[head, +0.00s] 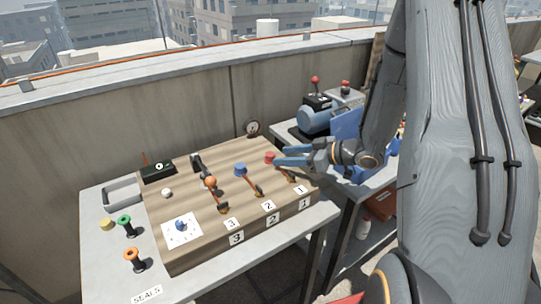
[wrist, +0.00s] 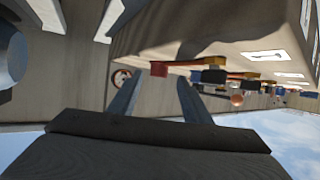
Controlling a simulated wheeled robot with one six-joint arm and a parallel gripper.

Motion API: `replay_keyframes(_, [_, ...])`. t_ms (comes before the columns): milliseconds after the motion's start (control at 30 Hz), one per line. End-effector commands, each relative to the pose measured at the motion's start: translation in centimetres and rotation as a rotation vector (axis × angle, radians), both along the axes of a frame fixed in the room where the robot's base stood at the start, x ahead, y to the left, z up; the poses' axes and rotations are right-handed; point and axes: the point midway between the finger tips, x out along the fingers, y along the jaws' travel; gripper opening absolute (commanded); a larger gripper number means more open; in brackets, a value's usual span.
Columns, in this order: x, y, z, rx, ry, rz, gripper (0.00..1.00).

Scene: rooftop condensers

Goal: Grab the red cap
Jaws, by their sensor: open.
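The red cap (head: 270,157) sits at the back right of the wooden block, on the stem by label 1. My gripper (head: 280,155) is just to the right of it, with its blue fingers pointing left toward it. In the wrist view the red cap (wrist: 158,69) shows between the tips of my open gripper (wrist: 158,80), which look short of it. I see no contact, but the exact gap is hard to tell. The gripper is empty.
A blue cap (head: 240,169) and an orange cap (head: 210,182) stand left of the red one on the wooden block (head: 190,257). A gauge (head: 252,128) is behind. A blue motor (head: 314,119) stands on the bench to the right. The parapet wall (head: 90,145) runs behind.

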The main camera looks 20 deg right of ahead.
Motion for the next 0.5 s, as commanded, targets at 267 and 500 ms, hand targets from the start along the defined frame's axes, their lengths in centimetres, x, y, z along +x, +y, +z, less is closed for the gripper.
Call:
replay_keyframes(267, [2.3,2.5,-1.0,-0.001,0.001,0.0,0.44])
replay_keyframes(500, [2.6,2.7,-1.2,-0.001,0.0,-0.001,0.44])
